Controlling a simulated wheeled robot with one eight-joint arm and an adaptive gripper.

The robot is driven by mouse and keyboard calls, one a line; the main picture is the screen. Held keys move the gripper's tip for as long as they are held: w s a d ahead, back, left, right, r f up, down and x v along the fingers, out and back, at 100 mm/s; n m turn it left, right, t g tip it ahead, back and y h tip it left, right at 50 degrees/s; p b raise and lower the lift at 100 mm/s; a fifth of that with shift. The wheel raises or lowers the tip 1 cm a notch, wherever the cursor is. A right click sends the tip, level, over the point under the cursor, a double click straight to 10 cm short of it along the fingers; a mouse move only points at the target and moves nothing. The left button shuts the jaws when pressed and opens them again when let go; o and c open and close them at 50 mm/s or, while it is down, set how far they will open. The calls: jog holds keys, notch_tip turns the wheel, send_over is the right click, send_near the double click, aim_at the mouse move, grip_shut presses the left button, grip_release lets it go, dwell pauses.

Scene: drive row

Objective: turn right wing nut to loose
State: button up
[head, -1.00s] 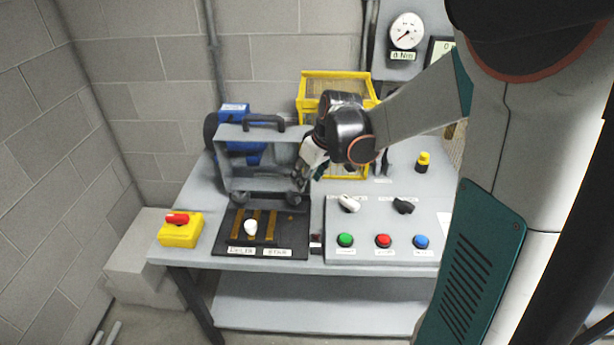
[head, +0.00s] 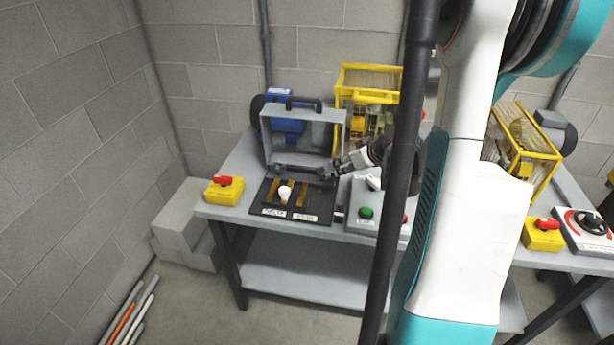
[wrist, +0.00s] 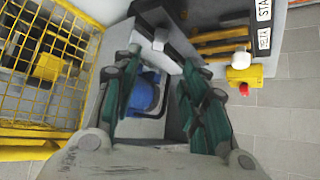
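I cannot make out the nut's wing angle.
A black panel (head: 258,209) with a white knob (head: 284,192) lies before the frame. A yellow switch box (head: 224,191) is at the left, a yellow cage (head: 366,78) behind. A grey control box (head: 359,225) with a green button stands right of the panel, partly hidden by my body.

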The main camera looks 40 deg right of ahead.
aim_at(326, 172)
jog(key=b+x, duration=0.4)
jog(key=x, duration=0.9)
jog(key=shift+w+f, duration=0.25)
jog(key=shift+f, duration=0.05)
jog(key=shift+d, duration=0.1)
grip_shut()
